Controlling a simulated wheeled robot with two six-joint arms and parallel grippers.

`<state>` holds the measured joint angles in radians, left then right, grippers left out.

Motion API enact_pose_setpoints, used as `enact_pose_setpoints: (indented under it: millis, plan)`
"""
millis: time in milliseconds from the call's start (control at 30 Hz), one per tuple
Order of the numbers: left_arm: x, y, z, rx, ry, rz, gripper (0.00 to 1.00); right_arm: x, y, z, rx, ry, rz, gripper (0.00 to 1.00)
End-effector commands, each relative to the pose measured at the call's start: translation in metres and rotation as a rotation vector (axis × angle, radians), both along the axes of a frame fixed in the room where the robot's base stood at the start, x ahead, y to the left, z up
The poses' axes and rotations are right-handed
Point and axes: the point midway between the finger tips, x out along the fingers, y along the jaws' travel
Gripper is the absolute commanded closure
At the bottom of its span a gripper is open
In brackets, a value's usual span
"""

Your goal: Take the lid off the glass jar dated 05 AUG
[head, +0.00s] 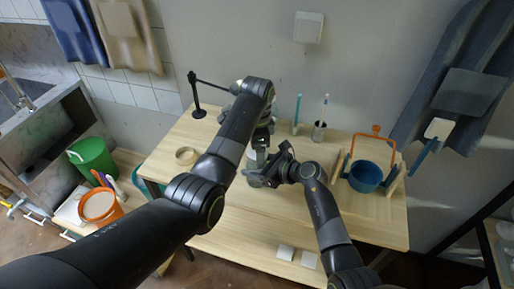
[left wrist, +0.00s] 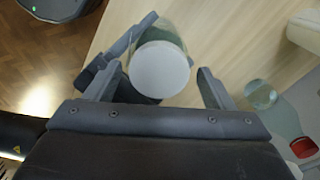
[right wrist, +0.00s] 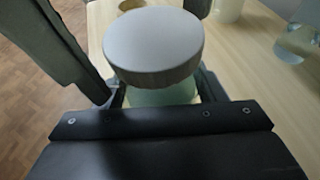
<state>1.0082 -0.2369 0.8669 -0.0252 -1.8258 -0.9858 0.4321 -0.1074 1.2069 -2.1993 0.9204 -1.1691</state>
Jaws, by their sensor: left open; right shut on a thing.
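A glass jar with a round pale-grey lid stands on the wooden table; the jar body (right wrist: 160,96) and the lid (right wrist: 153,45) show large in the right wrist view. The lid sits on top of the jar. No date can be read in these views. My right gripper (head: 272,167) is shut around the glass body, below the lid. My left gripper (left wrist: 158,84) is open above the jar, its fingers on either side of the lid (left wrist: 160,70) in the left wrist view, with a gap visible. In the head view my arms partly hide the jar.
The wooden table (head: 225,218) has free room at its front left. A tape ring (head: 186,155) lies at the left and a black stand (head: 197,110) behind it. A blue pot (head: 366,177) stands at the right. Another clear glass vessel (left wrist: 260,95) and a red-topped item (left wrist: 304,147) are nearby.

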Motion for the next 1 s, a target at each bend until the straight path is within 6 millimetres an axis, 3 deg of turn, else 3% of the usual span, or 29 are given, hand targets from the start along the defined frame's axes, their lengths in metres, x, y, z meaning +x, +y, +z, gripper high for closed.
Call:
enact_pose_setpoints:
  millis: [133,400,633,767,1000]
  plan:
    - [0.000,0.000,0.004,-0.001,0.001,-0.001,0.23,0.000,0.000,0.001,0.002,0.000,0.000,1.00]
    - [0.000,0.000,0.038,0.000,0.001,-0.001,0.23,0.000,0.000,0.001,0.002,0.000,0.000,1.00]
    - [0.000,0.000,0.046,0.001,0.002,-0.023,0.26,0.000,0.000,0.001,0.002,0.000,0.000,1.00]
    - [0.000,0.000,0.050,0.001,0.002,-0.126,0.26,0.000,0.000,0.001,0.002,0.000,0.000,1.00]
    - [0.001,0.000,0.064,0.001,0.001,-0.478,0.26,0.000,0.000,0.001,0.002,0.000,0.000,1.00]
